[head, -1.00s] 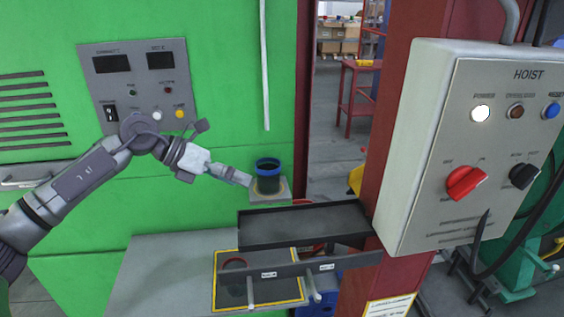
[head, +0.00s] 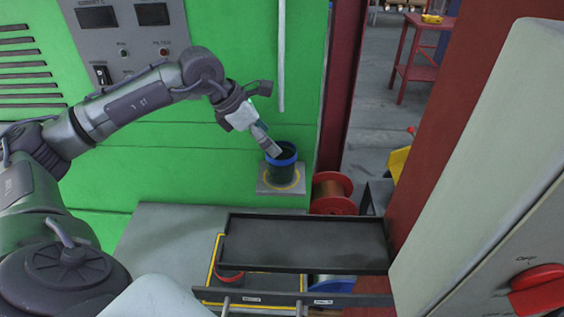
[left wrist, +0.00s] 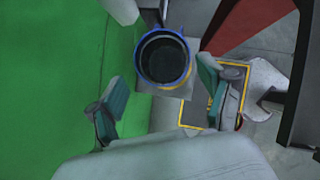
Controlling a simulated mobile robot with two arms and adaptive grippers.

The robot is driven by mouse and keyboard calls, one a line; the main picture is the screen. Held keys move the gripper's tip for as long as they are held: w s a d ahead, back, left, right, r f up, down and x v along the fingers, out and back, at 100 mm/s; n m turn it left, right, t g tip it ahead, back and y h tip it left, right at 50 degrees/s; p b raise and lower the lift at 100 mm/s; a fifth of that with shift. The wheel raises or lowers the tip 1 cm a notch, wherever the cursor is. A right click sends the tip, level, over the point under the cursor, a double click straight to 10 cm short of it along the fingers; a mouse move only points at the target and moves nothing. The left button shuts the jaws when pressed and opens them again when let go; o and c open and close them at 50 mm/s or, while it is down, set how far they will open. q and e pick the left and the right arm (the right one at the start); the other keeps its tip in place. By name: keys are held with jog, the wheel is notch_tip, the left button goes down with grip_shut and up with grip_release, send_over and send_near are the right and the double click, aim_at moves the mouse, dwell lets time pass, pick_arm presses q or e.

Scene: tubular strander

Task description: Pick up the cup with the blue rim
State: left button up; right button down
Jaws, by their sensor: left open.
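The cup with the blue rim (head: 280,164) stands upright on a small grey shelf (head: 299,187) with a yellow ring, against the green wall. It is dark, and its inside looks empty in the left wrist view, where the cup (left wrist: 165,58) is seen from above. My left gripper (head: 270,147) is at the cup's upper left edge in the head view. In the left wrist view my left gripper (left wrist: 160,90) is open, with its teal-padded fingers apart and the cup beyond and between them. Whether a finger touches the rim I cannot tell. My right gripper is not in view.
A black tray (head: 305,243) lies below and in front of the shelf. A cup with a red rim (head: 230,276) sits under it in a yellow-outlined area. A red post (head: 440,110) and grey hoist panel (head: 490,190) block the right side.

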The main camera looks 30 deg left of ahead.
aim_at(281, 164)
pick_arm(q)
jog(key=p+x, duration=0.2)
jog(key=x, duration=0.3)
jog(key=shift+d+f+p, duration=0.2)
jog(key=shift+f+p, duration=0.05)
jog(key=shift+p, duration=0.05)
jog(key=shift+w+d+f, duration=0.1)
jog(key=shift+w+f, duration=0.05)
jog(key=shift+f, duration=0.2)
jog(key=c, duration=1.2)
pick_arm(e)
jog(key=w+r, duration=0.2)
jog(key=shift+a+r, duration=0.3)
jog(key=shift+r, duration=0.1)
